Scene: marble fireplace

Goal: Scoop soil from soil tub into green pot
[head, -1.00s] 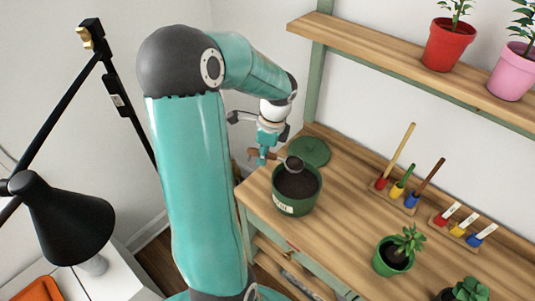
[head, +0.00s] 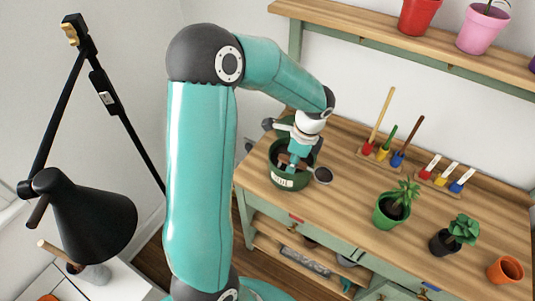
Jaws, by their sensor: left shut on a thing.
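The soil tub (head: 283,181), dark green with a white label, stands at the left end of the wooden bench. My left gripper (head: 296,160) is over the tub, shut on the scoop (head: 322,175). The scoop's brown handle is partly hidden by the fingers. Its round head sticks out past the tub's right rim and looks dark inside; I cannot tell how much soil it carries. The soil in the tub is mostly hidden by the gripper. The green pot (head: 386,220) stands to the right on the bench with a leafy plant in it. My right gripper is out of view.
Behind are a rack of coloured tools (head: 383,153) and a rack of labelled markers (head: 440,180). A dark pot with a succulent (head: 440,243) and an empty terracotta pot (head: 505,270) stand farther right. Bare bench top lies between tub and green pot. A black lamp (head: 90,215) is left.

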